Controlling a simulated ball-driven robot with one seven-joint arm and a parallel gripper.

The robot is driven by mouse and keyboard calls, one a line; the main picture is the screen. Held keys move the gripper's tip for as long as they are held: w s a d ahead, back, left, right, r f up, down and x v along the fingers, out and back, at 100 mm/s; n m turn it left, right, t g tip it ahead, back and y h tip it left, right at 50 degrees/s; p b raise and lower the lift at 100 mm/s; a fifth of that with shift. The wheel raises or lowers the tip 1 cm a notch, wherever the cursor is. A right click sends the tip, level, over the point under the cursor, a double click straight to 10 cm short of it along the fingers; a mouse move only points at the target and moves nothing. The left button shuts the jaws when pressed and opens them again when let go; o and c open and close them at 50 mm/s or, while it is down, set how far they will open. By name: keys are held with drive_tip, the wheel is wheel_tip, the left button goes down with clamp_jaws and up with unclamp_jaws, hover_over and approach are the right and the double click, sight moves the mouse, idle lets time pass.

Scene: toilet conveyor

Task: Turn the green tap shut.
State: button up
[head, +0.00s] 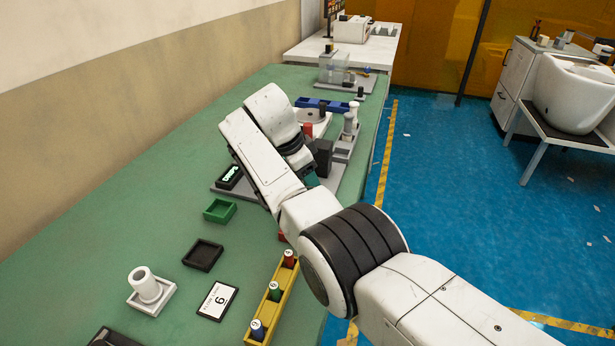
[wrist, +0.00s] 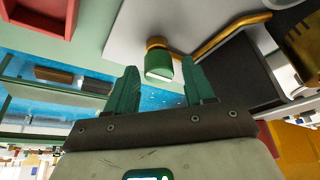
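The green tap (wrist: 159,65) shows in the wrist view as a short green knob with a brass collar, beside a bent brass pipe (wrist: 232,36). My gripper (wrist: 160,72) is open, with one teal finger on each side of the tap at its tips. A gap shows between the knob and each finger; I cannot tell how deep the knob sits between them. In the head view my arm hides the tap and most of the gripper.
A red tray (wrist: 42,14) is at the upper left of the wrist view. On the green bench (head: 120,262) are a green tray (head: 219,211), a black tray (head: 203,255), a yellow rack (head: 270,312) and a white cup (head: 145,285). Grey fixtures (head: 346,141) stand beyond my arm.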

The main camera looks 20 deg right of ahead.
drive_tip(key=shift+o, duration=0.3)
drive_tip(key=v, duration=1)
drive_tip(key=shift+a+r, duration=0.2)
drive_tip(key=shift+r, duration=0.1)
